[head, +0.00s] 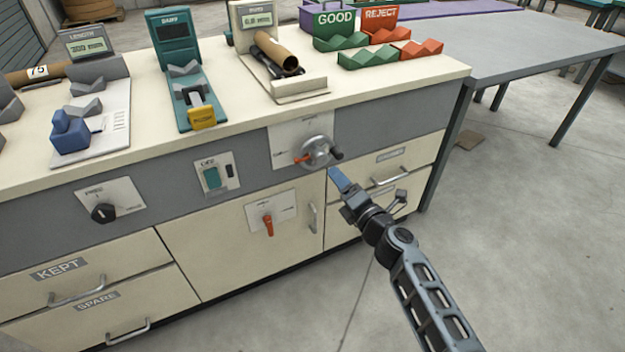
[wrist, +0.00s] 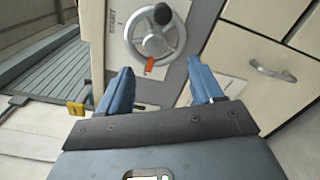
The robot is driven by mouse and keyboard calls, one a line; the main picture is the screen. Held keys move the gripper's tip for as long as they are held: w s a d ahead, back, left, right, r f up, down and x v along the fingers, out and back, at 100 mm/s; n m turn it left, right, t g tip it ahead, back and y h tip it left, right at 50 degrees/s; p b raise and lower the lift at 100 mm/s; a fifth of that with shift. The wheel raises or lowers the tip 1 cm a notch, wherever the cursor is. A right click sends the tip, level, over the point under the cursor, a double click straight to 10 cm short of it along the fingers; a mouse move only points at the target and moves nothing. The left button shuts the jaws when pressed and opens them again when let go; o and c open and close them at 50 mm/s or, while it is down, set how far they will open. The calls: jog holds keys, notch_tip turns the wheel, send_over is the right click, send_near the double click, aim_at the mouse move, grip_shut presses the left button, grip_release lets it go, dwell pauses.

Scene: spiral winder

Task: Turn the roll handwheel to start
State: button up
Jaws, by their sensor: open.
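The roll handwheel (head: 316,152) is a small grey wheel on a pale plate on the front of the cream bench. It has a black knob and a red-orange pointer at its rim. In the wrist view the handwheel (wrist: 155,36) is ahead of the fingers, with the black knob at the top and the red-orange pointer at the bottom. A label reading START is left of it there. My gripper (head: 340,182) is just below and right of the wheel in the head view. In the wrist view my gripper's blue fingers (wrist: 162,88) are apart, empty and not touching the wheel.
A drawer handle (head: 390,176) is right of the wheel, and a red lever (head: 268,224) is below left. Open floor (head: 530,230) lies right of the bench.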

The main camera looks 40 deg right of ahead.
aim_at(323, 160)
jog(key=shift+m, duration=0.7)
jog(key=x, duration=0.5)
jog(key=b+x, duration=0.1)
jog(key=x, duration=0.2)
jog(key=shift+w+r, duration=0.3)
jog(key=shift+r, duration=0.05)
jog(key=c, duration=1.1)
